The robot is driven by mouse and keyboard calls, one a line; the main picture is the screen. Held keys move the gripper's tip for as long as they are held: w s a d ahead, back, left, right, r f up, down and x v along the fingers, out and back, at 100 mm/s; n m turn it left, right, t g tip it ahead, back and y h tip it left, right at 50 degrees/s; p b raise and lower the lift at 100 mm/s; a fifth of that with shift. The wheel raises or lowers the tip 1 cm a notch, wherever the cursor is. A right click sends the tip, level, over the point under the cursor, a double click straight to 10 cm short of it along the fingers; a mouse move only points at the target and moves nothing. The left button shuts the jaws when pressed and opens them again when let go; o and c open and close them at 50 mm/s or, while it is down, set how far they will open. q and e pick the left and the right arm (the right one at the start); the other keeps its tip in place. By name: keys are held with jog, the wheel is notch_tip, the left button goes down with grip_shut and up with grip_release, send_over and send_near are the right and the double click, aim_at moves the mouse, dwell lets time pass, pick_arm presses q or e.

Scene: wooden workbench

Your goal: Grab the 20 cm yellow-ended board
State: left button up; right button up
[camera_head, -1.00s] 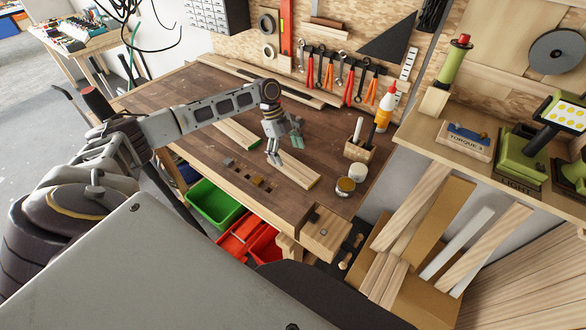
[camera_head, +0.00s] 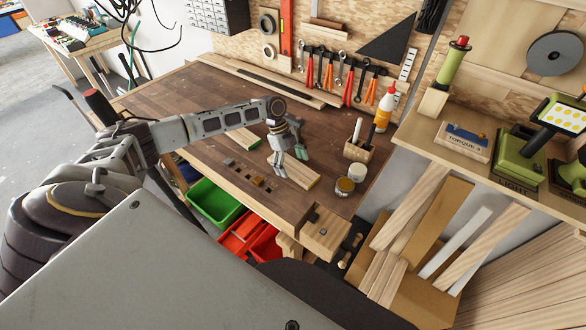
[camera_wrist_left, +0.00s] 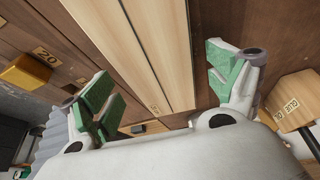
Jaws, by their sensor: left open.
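A light wooden board (camera_head: 300,175) lies flat on the workbench near its front right, under my left gripper. Its near end looks slightly yellowish; its far part is partly hidden by the gripper. My left gripper (camera_head: 290,161) points down over this board, open, with a finger toward each side. In the left wrist view the board (camera_wrist_left: 150,40) runs between the two spread green-padded fingers (camera_wrist_left: 165,88), with a small unreadable mark near its end. I cannot tell whether the fingers touch it. A second board (camera_head: 243,138) with a green end lies farther left, partly behind my arm.
Small coloured blocks sit along the bench's front edge; a yellow block (camera_wrist_left: 25,72) is beside a "20" label (camera_wrist_left: 47,57). Right of the board stand a tin (camera_head: 345,187), a jar (camera_head: 358,172), a wooden holder (camera_head: 358,150) and a glue bottle (camera_head: 385,110). Long strips (camera_head: 265,80) lie at the back.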

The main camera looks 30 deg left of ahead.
aim_at(292, 166)
pick_arm(q)
jog(key=c, duration=1.2)
jog(key=shift+r, duration=0.1)
jog(key=shift+r+b, duration=0.5)
jog(key=shift+r, duration=4.4)
